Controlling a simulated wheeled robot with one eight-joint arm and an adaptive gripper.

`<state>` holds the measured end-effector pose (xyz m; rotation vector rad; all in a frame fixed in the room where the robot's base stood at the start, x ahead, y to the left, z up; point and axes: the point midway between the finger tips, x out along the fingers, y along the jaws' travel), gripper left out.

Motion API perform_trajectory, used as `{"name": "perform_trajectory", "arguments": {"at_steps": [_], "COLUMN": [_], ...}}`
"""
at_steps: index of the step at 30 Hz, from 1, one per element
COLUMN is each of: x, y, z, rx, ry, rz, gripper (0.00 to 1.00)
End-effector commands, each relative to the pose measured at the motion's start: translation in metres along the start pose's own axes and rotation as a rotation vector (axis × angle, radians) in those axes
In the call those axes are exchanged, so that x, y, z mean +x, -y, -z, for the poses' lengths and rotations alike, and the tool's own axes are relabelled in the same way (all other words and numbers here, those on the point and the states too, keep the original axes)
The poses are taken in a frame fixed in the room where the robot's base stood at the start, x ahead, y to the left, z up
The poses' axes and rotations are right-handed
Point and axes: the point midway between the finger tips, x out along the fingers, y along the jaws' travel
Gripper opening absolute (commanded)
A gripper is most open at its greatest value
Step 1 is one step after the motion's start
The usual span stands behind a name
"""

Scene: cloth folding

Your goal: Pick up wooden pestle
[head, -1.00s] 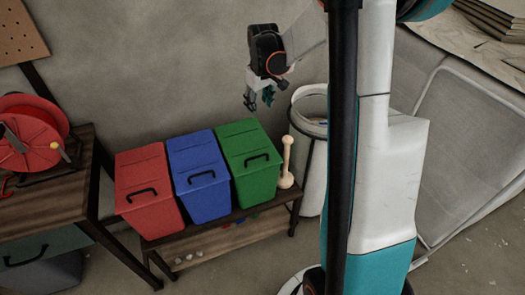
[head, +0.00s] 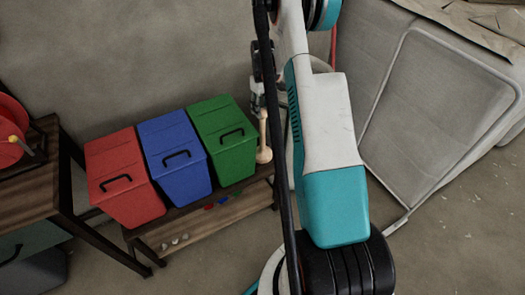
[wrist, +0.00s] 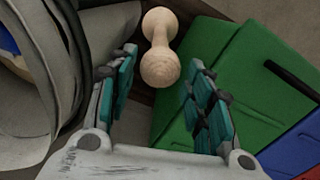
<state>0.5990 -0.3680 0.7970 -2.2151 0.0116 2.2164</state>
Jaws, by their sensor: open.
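The wooden pestle (head: 264,150) stands upright on the right end of the low shelf (head: 170,232), beside the green bin (head: 222,140). In the wrist view the pale pestle (wrist: 160,62) shows its rounded end between and just beyond the fingertips. My gripper (wrist: 160,82) is open, with a teal-padded finger on each side of the pestle and space visible on both sides. In the head view my gripper (head: 258,98) is at the pestle's top, partly hidden by my arm.
Blue (head: 174,152) and red (head: 122,176) lidded bins stand left of the green one. A pale round container (wrist: 25,90) is close on the gripper's left in the wrist view. A wooden table (head: 30,190) stands at far left, and grey panels (head: 440,110) lean at right.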

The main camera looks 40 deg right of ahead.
Motion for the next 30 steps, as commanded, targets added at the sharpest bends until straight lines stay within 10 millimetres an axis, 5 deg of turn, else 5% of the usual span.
{"name": "perform_trajectory", "arguments": {"at_steps": [3,11,19,28,30], "x": [0.023,0.039,0.079,0.085,0.085], "y": [0.0,0.0,0.0,0.0,0.0], "z": [0.0,0.0,0.001,0.0,0.0], "rx": [0.0,0.0,0.0,0.0,0.0], "ry": [0.0,0.0,0.0,0.0,0.0], "rz": [0.0,0.0,0.0,0.0,0.0], "gripper": [0.47,0.47,0.47,0.47,0.33]}}
